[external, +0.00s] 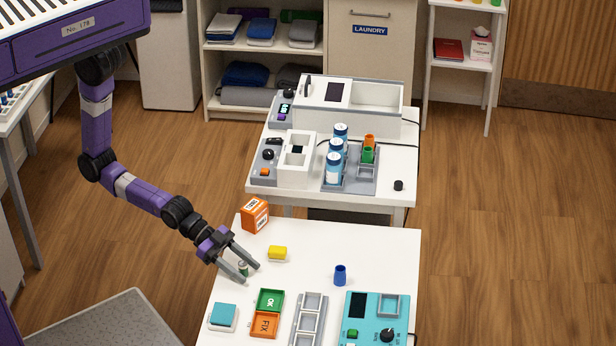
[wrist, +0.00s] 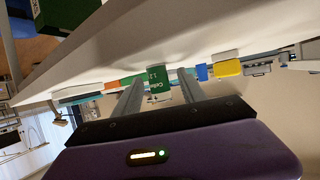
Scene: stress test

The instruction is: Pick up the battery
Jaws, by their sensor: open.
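The battery (external: 243,268) is a small cylinder with a green part and a pale part, on the white table near its left edge. In the wrist view the battery (wrist: 158,80) shows a green side with white lettering like "Cell", between my two fingers. My gripper (external: 251,273) is open and low over the table, with a finger on either side of the battery. In the wrist view my gripper (wrist: 158,86) shows gaps beside the battery; I cannot tell whether either finger touches it.
A yellow block (external: 278,252) and an orange box (external: 255,214) stand behind. A blue cup (external: 340,275) is to the right. Green OK (external: 270,299) and orange FIX (external: 265,324) trays, a grey rack (external: 310,318) and a teal device (external: 372,325) are in front.

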